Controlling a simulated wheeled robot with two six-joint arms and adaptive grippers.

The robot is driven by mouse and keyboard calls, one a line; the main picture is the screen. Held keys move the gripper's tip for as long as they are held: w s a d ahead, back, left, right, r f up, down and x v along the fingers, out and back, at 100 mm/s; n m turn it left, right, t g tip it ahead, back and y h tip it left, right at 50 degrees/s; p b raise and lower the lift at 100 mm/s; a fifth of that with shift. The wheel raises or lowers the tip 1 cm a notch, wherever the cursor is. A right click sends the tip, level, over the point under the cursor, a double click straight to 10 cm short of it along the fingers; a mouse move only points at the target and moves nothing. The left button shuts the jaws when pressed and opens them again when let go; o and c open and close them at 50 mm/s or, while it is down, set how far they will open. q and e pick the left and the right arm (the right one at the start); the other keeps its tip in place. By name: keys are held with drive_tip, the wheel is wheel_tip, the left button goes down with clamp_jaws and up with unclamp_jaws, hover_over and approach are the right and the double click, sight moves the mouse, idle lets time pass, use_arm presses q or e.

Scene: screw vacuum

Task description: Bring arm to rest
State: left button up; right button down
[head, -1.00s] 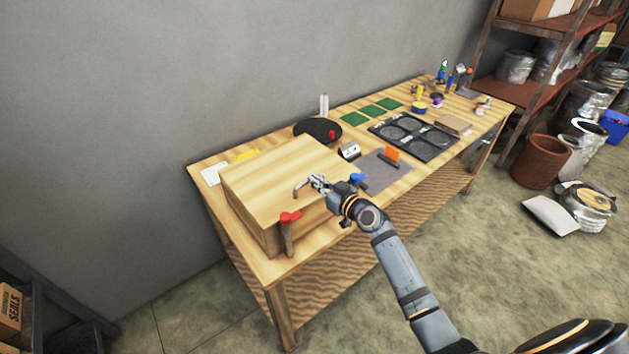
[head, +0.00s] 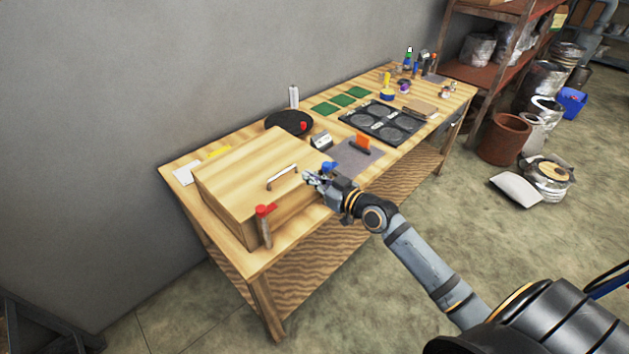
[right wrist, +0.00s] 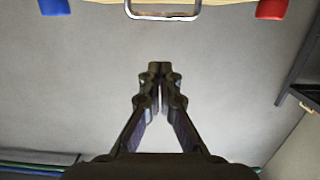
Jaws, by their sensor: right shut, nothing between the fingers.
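My right gripper (head: 311,178) is shut and empty in the head view, just in front of a wooden box (head: 250,175) on the workbench. In the right wrist view its fingertips (right wrist: 160,68) meet, with nothing between them. The box's metal handle (head: 283,177) is close to the gripper's left and looks apart from it. The handle also shows at the top of the right wrist view (right wrist: 162,12). My left arm is not in view.
The wooden workbench (head: 180,170) runs along the grey wall. A red-topped clamp (head: 265,225) and a blue-topped one (head: 328,167) stand at the box's front. Beyond lie a grey mat (head: 352,160) and a black tray (head: 383,123). Open floor lies right of the bench.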

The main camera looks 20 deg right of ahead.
drive_tip(key=s+d+f+m+g+h, duration=0.15)
drive_tip(key=s+d+f, duration=0.25)
drive_tip(key=f, duration=0.7)
drive_tip(key=s+d+f+m+g+h, duration=0.1)
drive_tip(key=s+d+f+g+h, duration=0.15)
drive_tip(key=f, duration=0.85)
drive_tip(key=s+d+f+m+g+h, duration=0.15)
drive_tip(key=s+d+f, duration=0.35)
drive_tip(key=f, duration=0.6)
drive_tip(key=s+a+f+g+h, duration=0.15)
drive_tip(key=s+f+g, duration=0.35)
drive_tip(key=s+f, duration=1.05)
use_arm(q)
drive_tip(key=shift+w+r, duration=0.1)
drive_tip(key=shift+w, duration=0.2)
use_arm(e)
drive_tip(key=s+a+f+g, duration=0.2)
drive_tip(key=s+a+f, duration=0.1)
drive_tip(key=s, duration=0.7)
drive_tip(key=s+a+f+g, duration=0.1)
drive_tip(key=s+a+f, duration=0.2)
drive_tip(key=s, duration=0.7)
drive_tip(key=shift+s+a+f+n+g+y, duration=0.2)
drive_tip(key=shift+s+f+n+g+y, duration=0.15)
drive_tip(key=shift+f, duration=0.6)
drive_tip(key=c, duration=2.1)
unclamp_jaws()
drive_tip(key=shift+w, duration=0.1)
